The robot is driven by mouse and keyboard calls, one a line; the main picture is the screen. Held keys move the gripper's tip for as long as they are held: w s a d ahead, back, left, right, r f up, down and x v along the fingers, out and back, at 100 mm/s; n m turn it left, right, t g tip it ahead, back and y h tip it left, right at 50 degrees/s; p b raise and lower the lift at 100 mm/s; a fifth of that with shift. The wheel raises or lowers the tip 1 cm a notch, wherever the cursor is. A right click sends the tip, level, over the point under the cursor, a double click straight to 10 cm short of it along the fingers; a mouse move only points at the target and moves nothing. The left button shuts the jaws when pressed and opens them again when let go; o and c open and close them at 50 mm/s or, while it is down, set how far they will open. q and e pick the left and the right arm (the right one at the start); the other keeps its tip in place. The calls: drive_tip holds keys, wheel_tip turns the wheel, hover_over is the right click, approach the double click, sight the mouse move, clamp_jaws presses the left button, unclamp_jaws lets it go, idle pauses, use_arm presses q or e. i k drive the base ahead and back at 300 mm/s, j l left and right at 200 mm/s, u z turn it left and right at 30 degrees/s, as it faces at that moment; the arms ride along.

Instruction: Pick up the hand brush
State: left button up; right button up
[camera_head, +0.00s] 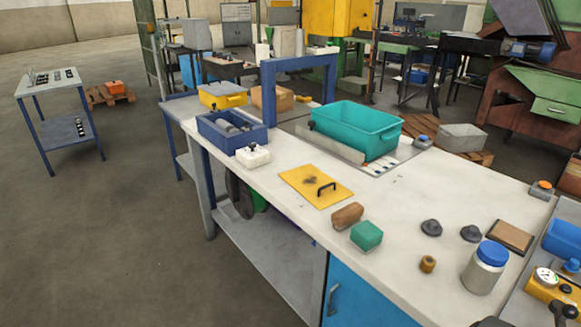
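A brown block-shaped thing (347,215) lies on the white worktop, just in front of a yellow plate; it looks like the hand brush, but its bristles cannot be made out. A green block (367,235) lies close beside it, to the right and nearer to me. Neither of my grippers can be made out in the head view.
The long white worktop (420,192) holds a yellow plate with a black handle (316,186), a teal bin (356,130), a blue box (232,130), a blue-lidded jar (485,267) and dark knobs (431,228). The worktop is clear between the green block and the jar, apart from a small brown cylinder (428,264).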

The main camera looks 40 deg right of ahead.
sight(346, 216)
drive_tip(key=i+z, duration=0.85)
drive_tip(key=i+j+z, duration=0.2)
drive_tip(key=z, duration=0.2)
drive_tip(key=i+z, duration=0.15)
drive_tip(key=z, duration=0.3)
drive_tip(key=i+j+z, duration=0.1)
drive_tip(key=z, duration=0.3)
drive_tip(key=i+j+z, duration=0.1)
drive_tip(key=z, duration=0.35)
drive_tip(key=j+z, duration=0.25)
drive_tip(key=z, duration=0.2)
drive_tip(key=j+z, duration=0.2)
drive_tip(key=z, duration=0.25)
drive_tip(key=j+z, duration=0.25)
drive_tip(key=z, duration=0.2)
drive_tip(key=k+j+z, duration=0.1)
drive_tip(key=z, duration=0.35)
drive_tip(key=k+j, duration=0.05)
drive_tip(key=j, duration=0.05)
